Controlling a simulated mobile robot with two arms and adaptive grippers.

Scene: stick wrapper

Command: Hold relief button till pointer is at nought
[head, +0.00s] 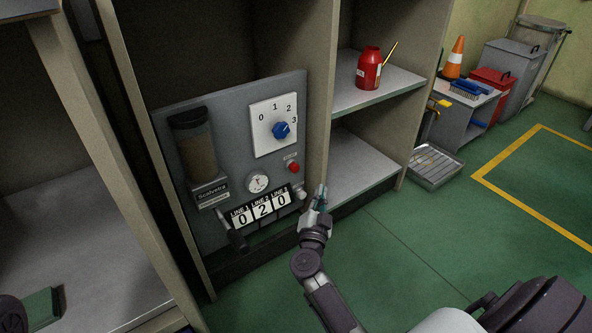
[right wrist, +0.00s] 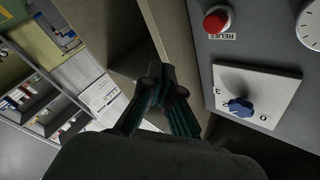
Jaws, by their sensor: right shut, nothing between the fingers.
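The red relief button (head: 293,167) sticks out of the grey panel (head: 228,130), under a small label. In the right wrist view the red button (right wrist: 217,20) is at the top, with "RELIEF" on its label. The round white gauge (head: 257,182) is left of and below the button; its pointer is too small to read surely. The gauge (right wrist: 312,24) is cut off at the right wrist view's edge. My right gripper (head: 322,190) is shut and empty, right of and below the button, apart from it. Its closed fingertips (right wrist: 164,75) show beside the panel. My left gripper is out of view.
A blue knob (head: 281,130) sits on a white 0–3 dial plate above the button. Number cards reading 0, 2, 0 (head: 262,208) hang below the gauge. A shelf upright (head: 323,90) stands right of the panel. A red container (head: 369,68) is on the shelf.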

